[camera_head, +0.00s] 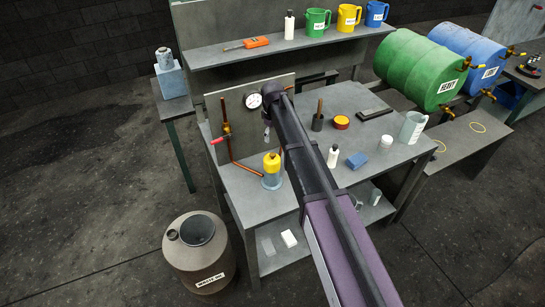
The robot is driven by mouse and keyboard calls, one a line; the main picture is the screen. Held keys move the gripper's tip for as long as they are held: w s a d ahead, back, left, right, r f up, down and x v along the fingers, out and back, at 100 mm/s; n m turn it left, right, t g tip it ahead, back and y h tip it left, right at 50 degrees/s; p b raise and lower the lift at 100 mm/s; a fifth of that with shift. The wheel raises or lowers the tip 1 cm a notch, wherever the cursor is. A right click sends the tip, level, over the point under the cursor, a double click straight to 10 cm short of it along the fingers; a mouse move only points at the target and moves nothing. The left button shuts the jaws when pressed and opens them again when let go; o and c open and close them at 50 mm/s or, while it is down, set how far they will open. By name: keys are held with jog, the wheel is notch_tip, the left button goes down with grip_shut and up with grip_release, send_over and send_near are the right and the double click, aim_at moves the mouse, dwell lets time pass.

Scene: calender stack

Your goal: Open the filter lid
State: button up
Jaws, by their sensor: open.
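A yellow-topped canister (272,163) with a grey-blue lower body stands upright on the workbench, left of my arm. It looks like the filter, and its yellow top, apparently the lid, sits on it. My purple and black arm reaches from the lower right up over the bench. My gripper (267,134) shows only as a small grey piece below the arm's far end, above and apart from the yellow top. It is open, with nothing seen in it. Most of it is hidden by the arm.
A panel with a pressure gauge (253,101) and copper pipe (227,128) stands behind the canister. A white bottle (333,156), blue block (357,160) and orange tin (341,122) are right of my arm. A waste drum (198,262) stands on the floor, front left.

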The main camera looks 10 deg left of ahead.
aim_at(273, 154)
jog(key=shift+f+b, duration=4.55)
jog(key=shift+f, duration=0.25)
grip_shut()
